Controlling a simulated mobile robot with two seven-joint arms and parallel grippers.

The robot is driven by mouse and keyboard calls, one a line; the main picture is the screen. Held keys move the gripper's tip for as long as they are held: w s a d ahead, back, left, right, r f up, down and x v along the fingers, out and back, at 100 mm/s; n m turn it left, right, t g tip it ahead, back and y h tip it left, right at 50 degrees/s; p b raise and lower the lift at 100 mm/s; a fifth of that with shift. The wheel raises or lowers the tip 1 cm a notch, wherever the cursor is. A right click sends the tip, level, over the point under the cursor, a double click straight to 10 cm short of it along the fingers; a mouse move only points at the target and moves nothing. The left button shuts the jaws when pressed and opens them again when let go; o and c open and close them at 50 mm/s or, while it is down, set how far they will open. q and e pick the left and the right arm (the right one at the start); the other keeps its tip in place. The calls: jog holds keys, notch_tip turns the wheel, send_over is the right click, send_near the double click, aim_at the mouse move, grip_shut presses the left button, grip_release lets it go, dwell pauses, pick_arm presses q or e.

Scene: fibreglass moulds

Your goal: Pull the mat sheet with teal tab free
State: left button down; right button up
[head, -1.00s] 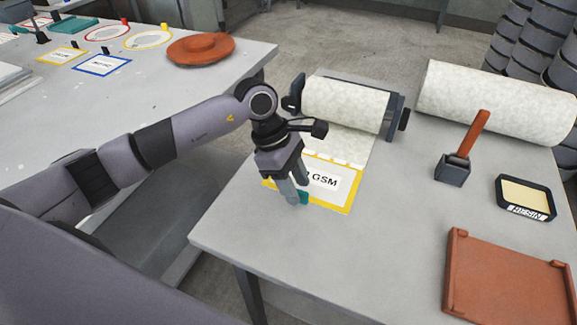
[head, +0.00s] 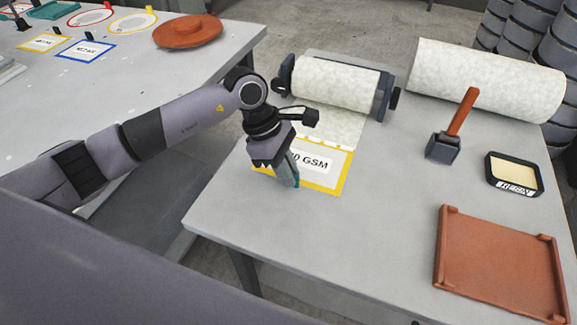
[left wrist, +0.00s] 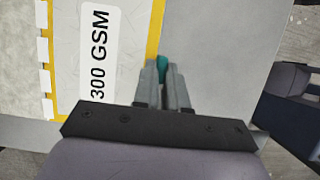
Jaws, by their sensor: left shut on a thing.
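The mat sheet (head: 326,178) lies flat on the table with a yellow border and a white label reading "300 GSM". It also shows in the left wrist view (left wrist: 136,50). Its far edge meets the mat from the roll (head: 333,83) along a dashed line of white strips. The teal tab (left wrist: 161,68) is at the sheet's near edge. My left gripper (head: 294,183) points down over that edge and is shut on the teal tab; its fingers hide much of the tab. My right gripper is in neither view.
A dark roll stand (head: 384,95) holds the roll. A larger loose roll (head: 487,80) lies behind. A hammer-like tool (head: 455,130), a resin tray (head: 514,174) and a red-brown tray (head: 500,258) are to the right. The table's front left is clear.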

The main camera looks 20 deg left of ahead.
pick_arm(q)
jog(key=shift+s+a+p, duration=0.15)
jog(key=shift+s+p, duration=0.6)
jog(key=shift+s, duration=4.2)
jog(key=shift+s, duration=0.1)
jog(key=shift+s, duration=0.85)
jog(key=shift+r, duration=0.1)
jog(key=shift+r+p, duration=1.5)
jog(key=shift+r, duration=0.95)
